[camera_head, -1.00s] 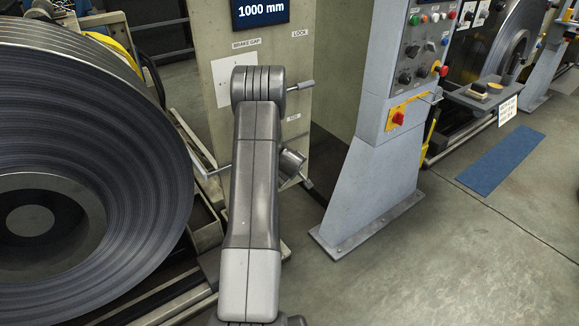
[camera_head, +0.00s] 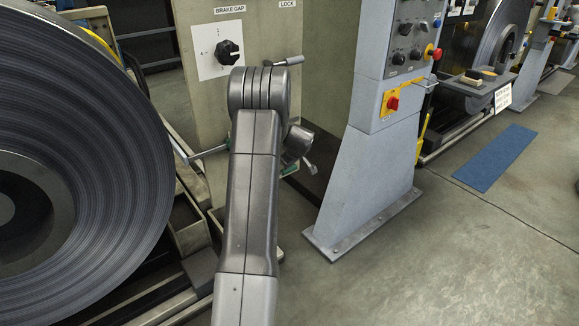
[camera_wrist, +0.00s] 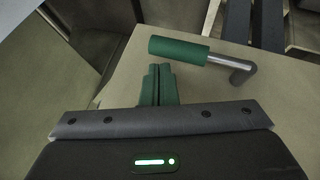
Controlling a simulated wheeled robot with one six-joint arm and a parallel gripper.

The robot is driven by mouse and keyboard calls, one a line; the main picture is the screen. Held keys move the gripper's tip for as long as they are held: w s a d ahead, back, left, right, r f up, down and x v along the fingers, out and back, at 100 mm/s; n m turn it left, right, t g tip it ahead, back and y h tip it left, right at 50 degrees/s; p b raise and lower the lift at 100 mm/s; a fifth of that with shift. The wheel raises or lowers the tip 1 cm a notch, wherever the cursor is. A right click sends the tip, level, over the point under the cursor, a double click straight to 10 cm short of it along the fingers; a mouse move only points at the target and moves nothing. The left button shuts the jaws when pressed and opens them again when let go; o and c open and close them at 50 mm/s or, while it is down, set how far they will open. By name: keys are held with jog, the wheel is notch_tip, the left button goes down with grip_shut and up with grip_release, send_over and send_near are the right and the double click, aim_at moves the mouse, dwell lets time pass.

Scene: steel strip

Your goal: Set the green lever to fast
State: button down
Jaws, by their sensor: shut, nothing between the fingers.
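The green lever (camera_wrist: 180,49) shows in the wrist view as a green cylindrical grip on a bent metal rod, in front of a beige panel. My gripper (camera_wrist: 159,78) has narrow green fingers pressed together with nothing between them. The fingertips appear just below the grip's left part; whether they touch it I cannot tell. In the head view my arm hides most of this area. A small green patch (camera_head: 290,169) shows beside my wrist, and I cannot tell whether it is lever or finger. No fast marking is readable.
A black knob (camera_head: 228,52) sits on the beige panel under a BRAKE GAP label. A metal handle (camera_head: 288,61) sticks out near the LOCK label. A large steel coil (camera_head: 120,150) stands at left, a grey control pillar (camera_head: 370,150) at right.

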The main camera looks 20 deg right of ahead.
jog(key=shift+d+f+b, duration=0.15)
jog(key=shift+f+b, duration=0.3)
jog(key=shift+b, duration=0.15)
jog(key=r, duration=0.1)
jog(key=r+p, duration=0.1)
jog(key=r, duration=0.1)
jog(key=r+p, duration=0.1)
jog(key=r, duration=0.1)
jog(key=shift+w+a, duration=0.2)
jog(key=shift+w, duration=0.2)
jog(key=s+d+r+p, duration=0.1)
jog(key=s+d+r, duration=0.1)
jog(key=s+r, duration=0.3)
notch_tip(320, 180, up, 3)
jog(key=shift+f, duration=0.2)
